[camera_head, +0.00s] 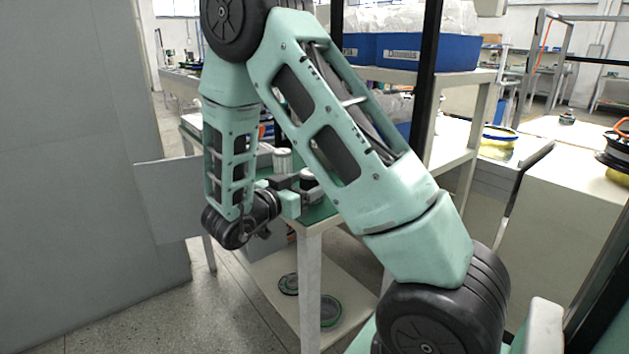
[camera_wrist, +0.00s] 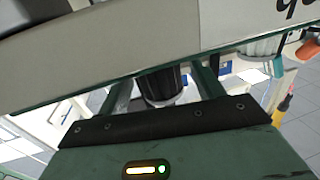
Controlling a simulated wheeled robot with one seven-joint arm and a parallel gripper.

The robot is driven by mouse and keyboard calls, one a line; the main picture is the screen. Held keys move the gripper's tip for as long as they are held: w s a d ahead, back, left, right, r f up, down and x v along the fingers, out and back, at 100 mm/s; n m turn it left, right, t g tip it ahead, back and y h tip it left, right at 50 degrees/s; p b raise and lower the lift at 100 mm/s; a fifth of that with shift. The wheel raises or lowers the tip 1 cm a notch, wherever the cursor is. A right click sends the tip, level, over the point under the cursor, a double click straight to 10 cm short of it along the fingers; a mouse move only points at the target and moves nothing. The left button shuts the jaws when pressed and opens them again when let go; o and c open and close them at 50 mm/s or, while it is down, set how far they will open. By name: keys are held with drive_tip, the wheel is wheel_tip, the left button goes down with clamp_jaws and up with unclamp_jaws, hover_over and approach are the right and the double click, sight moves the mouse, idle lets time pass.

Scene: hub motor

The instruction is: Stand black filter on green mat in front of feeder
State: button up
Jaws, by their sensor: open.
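A black ridged cylinder with a pale metal end, which looks like the black filter (camera_wrist: 162,86), shows in the wrist view between my open fingers. Its upper part is hidden by a pale panel, and I cannot tell whether the fingers touch it. In the head view, a dark round thing (camera_head: 308,179), probably the same filter, is at the green mat (camera_head: 317,214) on the table, just beyond my gripper (camera_head: 296,186). My gripper (camera_wrist: 163,88) is open and level, low over the table's near corner. I cannot make out which thing is the feeder.
A silver cylinder (camera_head: 283,160) stands behind my gripper. A pale panel (camera_wrist: 140,45) crosses close in front of the wrist camera. Blue bins (camera_head: 428,52) fill the upper shelf. Round green-rimmed parts (camera_head: 330,311) lie on the lower shelf. A grey wall (camera_head: 80,150) is at left.

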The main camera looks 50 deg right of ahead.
drive_tip(key=w+a+f+n+t+y, duration=0.1)
drive_tip(key=w+a+n+t+y, duration=0.3)
drive_tip(key=a, duration=0.4)
drive_tip(key=w+a+f+n+t+y, duration=0.1)
drive_tip(key=w+a+t+y, duration=0.3)
drive_tip(key=a, duration=0.5)
drive_tip(key=a+n+t+y, duration=0.2)
drive_tip(key=a+n+y, duration=0.7)
drive_tip(key=a, duration=0.8)
drive_tip(key=s+a+n+g+y, duration=0.5)
drive_tip(key=s+a+n, duration=0.3)
drive_tip(key=s, duration=0.6)
drive_tip(key=s+d+n+g+h, duration=0.3)
drive_tip(key=s+d+n+g, duration=0.1)
drive_tip(key=s, duration=0.8)
drive_tip(key=shift+s+d, duration=0.3)
drive_tip(key=shift+d, duration=0.25)
